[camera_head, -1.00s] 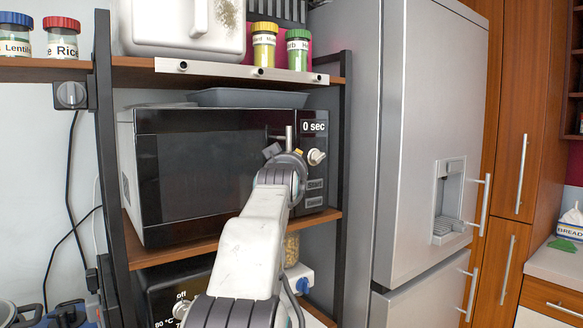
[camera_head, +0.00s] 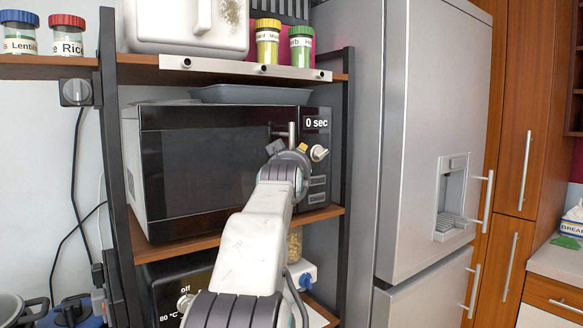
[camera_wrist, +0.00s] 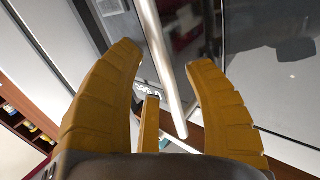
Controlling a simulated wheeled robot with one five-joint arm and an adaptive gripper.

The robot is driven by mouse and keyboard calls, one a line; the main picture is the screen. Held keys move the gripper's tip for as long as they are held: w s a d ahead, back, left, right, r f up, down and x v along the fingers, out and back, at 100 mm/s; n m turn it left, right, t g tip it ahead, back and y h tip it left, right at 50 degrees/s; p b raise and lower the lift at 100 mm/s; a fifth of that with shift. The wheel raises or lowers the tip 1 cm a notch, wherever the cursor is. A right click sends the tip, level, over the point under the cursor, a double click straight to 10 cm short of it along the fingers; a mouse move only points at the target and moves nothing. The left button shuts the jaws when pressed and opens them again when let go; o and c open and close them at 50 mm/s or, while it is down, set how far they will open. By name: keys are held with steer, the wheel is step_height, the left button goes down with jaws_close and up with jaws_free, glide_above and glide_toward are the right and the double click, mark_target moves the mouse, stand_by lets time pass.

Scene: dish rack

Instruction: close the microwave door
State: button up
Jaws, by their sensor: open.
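The microwave (camera_head: 128,165) stands on a shelf, its dark door (camera_head: 200,165) facing me. The door looks flush or nearly flush with the control panel; I cannot tell if a small gap remains. Its metal bar handle (camera_head: 291,131) is upright near the door's right edge. My gripper (camera_head: 287,147) is in front of the handle, partly hidden by my own arm. In the wrist view, my gripper (camera_wrist: 165,60) has its yellow fingers spread wide, with the handle (camera_wrist: 163,65) between them. I cannot tell whether any finger touches it.
The control panel (camera_head: 317,165) with a white knob (camera_head: 318,153) is right of the handle. A grey tray (camera_head: 250,95) lies on the microwave. The black shelf post (camera_head: 346,150) and a silver fridge (camera_head: 425,120) stand to the right. An oven (camera_head: 165,285) is below.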

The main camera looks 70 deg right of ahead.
steer(key=v, duration=1.1)
steer(key=shift+a, duration=0.25)
steer(key=shift+s, duration=0.1)
stand_by(0.4)
steer(key=a+f+g+y, duration=0.1)
steer(key=a+f+y, duration=0.2)
steer(key=f, duration=0.6)
steer(key=s+a+f+y, duration=0.1)
steer(key=a+f+y, duration=0.25)
steer(key=f, duration=0.45)
steer(key=a+f+g+y, duration=0.1)
steer(key=a+f+y, duration=0.15)
steer(key=f, duration=0.65)
steer(key=w+a+f+n+y+p, duration=0.1)
steer(key=w+a+f+n+y, duration=0.2)
steer(key=a, duration=0.4)
steer(key=a+f+y+p, duration=0.2)
steer(key=a+f, duration=0.2)
steer(key=a, duration=0.3)
steer(key=w+a+r+n+y+p, duration=0.1)
steer(key=w+a+r+n+p, duration=0.1)
steer(key=a+n, duration=0.4)
steer(key=w+a+r+n+t+y+p, duration=0.1)
steer(key=a+n+p, duration=0.3)
steer(key=a, duration=1.3)
steer(key=shift+w+r+n+y, duration=0.4)
steer(key=shift+w+n+y, duration=0.45)
steer(key=shift+n, duration=0.35)
steer(key=shift+a, duration=0.15)
